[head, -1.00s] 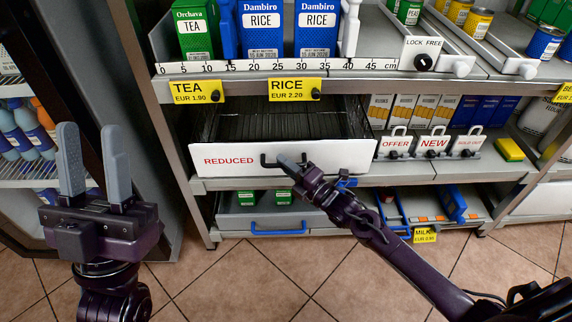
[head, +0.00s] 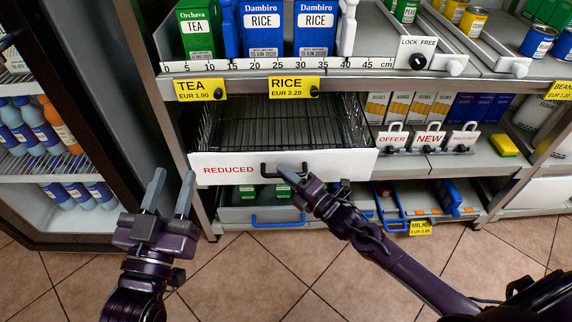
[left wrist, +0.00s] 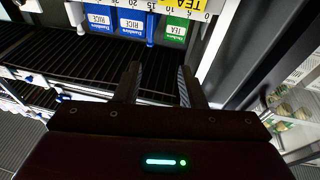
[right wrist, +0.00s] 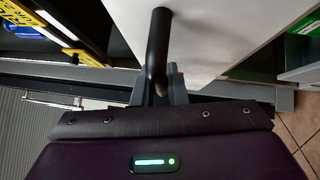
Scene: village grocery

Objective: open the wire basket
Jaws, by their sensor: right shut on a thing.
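The wire basket (head: 225,161) is a black wire drawer with a white front panel marked REDUCED. It stands out from the shelf below the tea and rice, and its wire floor shows empty. My right gripper (head: 291,172) is shut on the right part of its black bar handle (head: 268,170). The handle also shows between the fingers in the right wrist view (right wrist: 159,45). My left gripper (head: 170,190) is open and empty, in front of and left of the basket. Its spread fingers also show in the left wrist view (left wrist: 158,88).
A blue-handled drawer (head: 278,222) lies below the basket. Card holders OFFER and NEW (head: 428,139) and a yellow sponge (head: 503,146) are on the shelf to the right. A cooler with bottles (head: 40,132) stands at left. The tiled floor (head: 250,270) in front is clear.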

